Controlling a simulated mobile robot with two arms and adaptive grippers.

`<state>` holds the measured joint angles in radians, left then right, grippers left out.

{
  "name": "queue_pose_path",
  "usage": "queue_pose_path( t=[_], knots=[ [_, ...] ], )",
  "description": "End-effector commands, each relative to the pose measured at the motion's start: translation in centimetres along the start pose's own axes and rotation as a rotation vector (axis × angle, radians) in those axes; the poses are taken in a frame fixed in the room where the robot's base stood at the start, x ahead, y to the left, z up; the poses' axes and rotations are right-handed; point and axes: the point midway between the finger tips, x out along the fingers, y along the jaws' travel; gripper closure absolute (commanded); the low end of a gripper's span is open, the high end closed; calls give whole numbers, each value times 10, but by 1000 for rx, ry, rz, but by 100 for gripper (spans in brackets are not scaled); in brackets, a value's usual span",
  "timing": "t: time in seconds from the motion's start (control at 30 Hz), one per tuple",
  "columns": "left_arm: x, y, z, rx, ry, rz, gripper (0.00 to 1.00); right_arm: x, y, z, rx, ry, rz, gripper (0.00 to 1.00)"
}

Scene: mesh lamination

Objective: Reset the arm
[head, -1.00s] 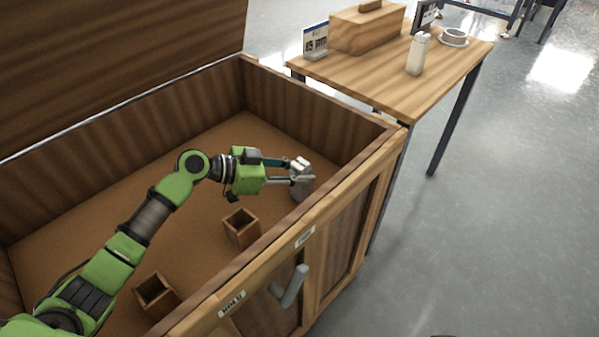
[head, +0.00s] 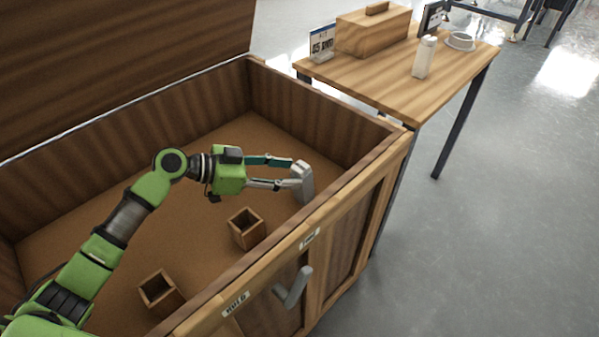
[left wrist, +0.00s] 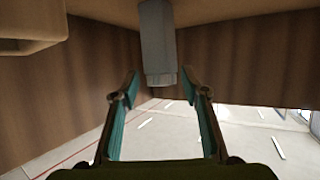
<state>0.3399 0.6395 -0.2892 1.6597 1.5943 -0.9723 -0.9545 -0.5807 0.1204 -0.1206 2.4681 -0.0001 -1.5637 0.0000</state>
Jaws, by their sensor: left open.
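My left arm reaches into the open wooden chest (head: 325,110). My left gripper (head: 290,174) is open, with its teal-lined fingers spread apart. A grey block-like object (head: 304,183) stands just beyond the fingertips, near the chest's front wall. In the left wrist view the grey object (left wrist: 156,40) shows between and beyond the open fingers, with a gap on each side. My right gripper is not in view.
Two small open wooden boxes, one nearer (head: 160,290) and one farther (head: 246,229), stand on the chest floor. The front wall carries labels and a grey handle (head: 294,287). A side table (head: 400,85) holds a wooden box, a white bottle and a bowl.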

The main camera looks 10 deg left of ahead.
Motion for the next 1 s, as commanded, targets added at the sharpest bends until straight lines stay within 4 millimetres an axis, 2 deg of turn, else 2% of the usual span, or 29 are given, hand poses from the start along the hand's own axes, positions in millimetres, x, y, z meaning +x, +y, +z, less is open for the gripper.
queue_pose_path(
  t=[0.1,0.2,0.73,0.87,1.0],
  knots=[
    [-15,0,1,-1,-1,-1,59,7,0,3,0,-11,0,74],
    [-20,0,0,0,0,0,59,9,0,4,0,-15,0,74],
    [-22,0,-2,0,1,0,59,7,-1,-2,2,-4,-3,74],
    [-29,0,-20,1,1,-1,59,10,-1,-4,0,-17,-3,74],
    [-44,0,-54,1,1,-1,59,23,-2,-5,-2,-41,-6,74]
  ],
)
